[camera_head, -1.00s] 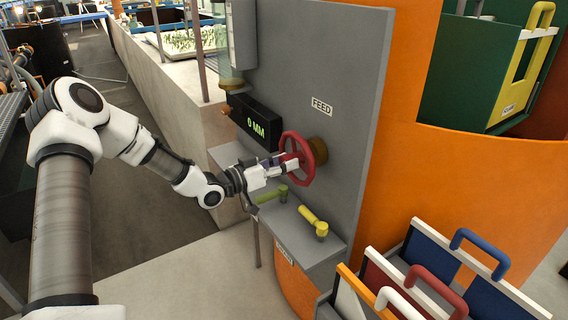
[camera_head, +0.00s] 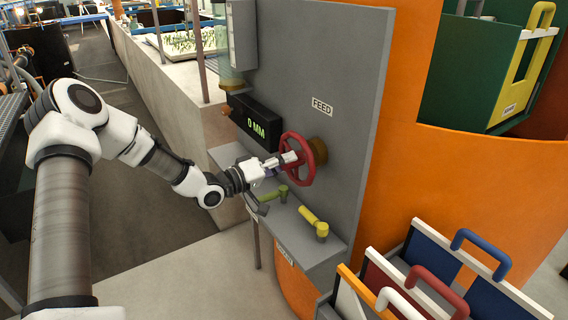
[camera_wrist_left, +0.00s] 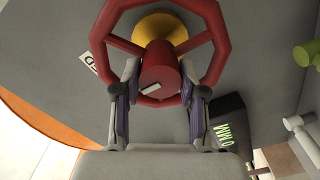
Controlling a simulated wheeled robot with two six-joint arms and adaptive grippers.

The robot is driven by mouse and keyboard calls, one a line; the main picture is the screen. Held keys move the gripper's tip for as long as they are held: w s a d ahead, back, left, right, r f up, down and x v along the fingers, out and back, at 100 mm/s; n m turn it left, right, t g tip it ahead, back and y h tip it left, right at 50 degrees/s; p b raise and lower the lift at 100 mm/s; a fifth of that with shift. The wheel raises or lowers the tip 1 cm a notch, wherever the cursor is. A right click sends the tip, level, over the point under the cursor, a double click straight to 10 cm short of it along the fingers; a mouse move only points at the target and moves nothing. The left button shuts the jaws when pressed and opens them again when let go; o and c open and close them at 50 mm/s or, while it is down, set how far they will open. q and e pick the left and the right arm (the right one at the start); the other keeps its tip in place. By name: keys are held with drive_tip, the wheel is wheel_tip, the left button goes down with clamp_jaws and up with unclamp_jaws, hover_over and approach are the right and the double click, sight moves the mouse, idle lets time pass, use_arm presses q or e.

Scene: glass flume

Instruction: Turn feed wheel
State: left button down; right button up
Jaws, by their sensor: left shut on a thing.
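The red feed wheel (camera_head: 308,164) stands out from the grey panel (camera_head: 345,75), beside the FEED label (camera_head: 322,106). My left gripper (camera_head: 290,158) is at the wheel's centre. In the left wrist view the fingers of my left gripper (camera_wrist_left: 160,82) are shut on the red hub of the feed wheel (camera_wrist_left: 219,48), one on each side. The yellow-brown mount (camera_wrist_left: 160,28) shows behind the hub. The black display (camera_head: 254,121) left of the wheel reads 0 MM in green. My right gripper is not in view.
A green handle (camera_head: 272,194) and a yellow handle (camera_head: 313,221) sit on the grey ledge below the wheel. Panels with coloured handles (camera_head: 430,285) stand at the lower right. Open floor (camera_head: 165,255) lies under my left arm.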

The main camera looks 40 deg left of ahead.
use_arm(q)
drive_tip(key=shift+n, duration=0.3)
drive_tip(key=c, duration=0.7)
unclamp_jaws()
drive_tip(key=shift+o, duration=0.2)
